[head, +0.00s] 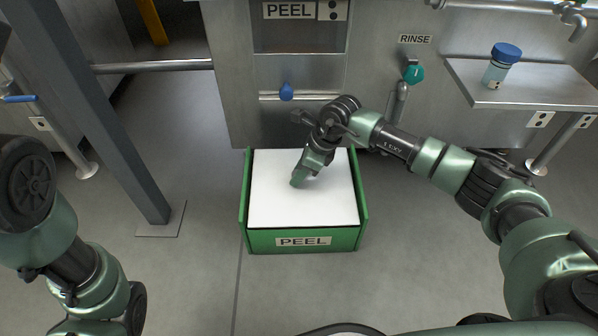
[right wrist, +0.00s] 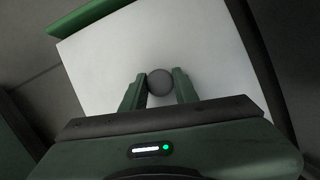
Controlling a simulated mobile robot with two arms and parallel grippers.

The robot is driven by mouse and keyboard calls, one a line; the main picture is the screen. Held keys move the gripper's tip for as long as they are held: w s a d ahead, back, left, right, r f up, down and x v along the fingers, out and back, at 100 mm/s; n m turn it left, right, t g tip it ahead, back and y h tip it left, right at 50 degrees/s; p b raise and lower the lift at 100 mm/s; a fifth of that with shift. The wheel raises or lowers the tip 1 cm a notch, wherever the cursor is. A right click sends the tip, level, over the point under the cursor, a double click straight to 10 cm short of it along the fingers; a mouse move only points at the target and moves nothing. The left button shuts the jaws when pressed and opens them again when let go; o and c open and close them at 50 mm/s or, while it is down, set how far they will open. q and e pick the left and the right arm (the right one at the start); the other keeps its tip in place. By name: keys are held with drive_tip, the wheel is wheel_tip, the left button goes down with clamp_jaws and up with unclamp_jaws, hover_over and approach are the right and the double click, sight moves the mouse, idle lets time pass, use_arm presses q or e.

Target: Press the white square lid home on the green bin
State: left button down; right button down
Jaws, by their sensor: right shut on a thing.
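The green bin (head: 262,242) stands on the floor below the steel machine and bears a PEEL label on its front. The white square lid (head: 275,200) lies over its opening, between the raised green side walls. I cannot tell whether it sits fully flush. My right gripper (head: 298,181) reaches down to the middle of the lid. In the right wrist view, its fingers (right wrist: 160,88) are closed around a dark round knob (right wrist: 159,82) on the lid (right wrist: 200,40); a green bin wall (right wrist: 88,14) shows at the upper left. My left arm is at the lower left; its gripper is not visible.
The steel machine (head: 228,75) stands right behind the bin, with a blue knob (head: 286,92) and a teal RINSE valve (head: 413,74). A steel shelf (head: 540,88) at right holds a blue-capped jar (head: 497,72). A grey post (head: 110,120) stands left. Floor before the bin is clear.

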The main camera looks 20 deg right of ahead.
drive_tip(key=shift+f, duration=0.6)
idle(0.5)
drive_tip(key=c, duration=1)
unclamp_jaws()
